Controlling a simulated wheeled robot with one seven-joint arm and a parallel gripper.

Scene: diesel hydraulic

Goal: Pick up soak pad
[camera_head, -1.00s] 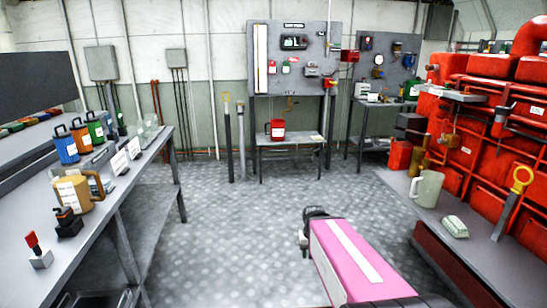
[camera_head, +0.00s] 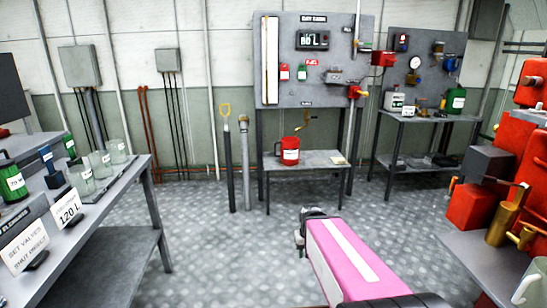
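No thing in view is clearly marked as the soak pad. A small flat pale piece (camera_head: 339,160) lies on the right part of the small grey table (camera_head: 290,170) at the back, beside a red jug. It may be the pad, but it is too small to be sure. My arm reaches forward, pink with a white stripe, at the lower middle. Its dark end, with my gripper (camera_head: 304,232), is over open floor, well short of the small table and apart from everything. The fingers are too small and hidden to read.
A red jug (camera_head: 290,150) stands on the small table. Tall poles (camera_head: 227,150) stand left of it. A left bench (camera_head: 100,195) holds jars, signs and cans. Red machinery and a right bench (camera_head: 465,250) edge the right side. The floor between the benches is clear.

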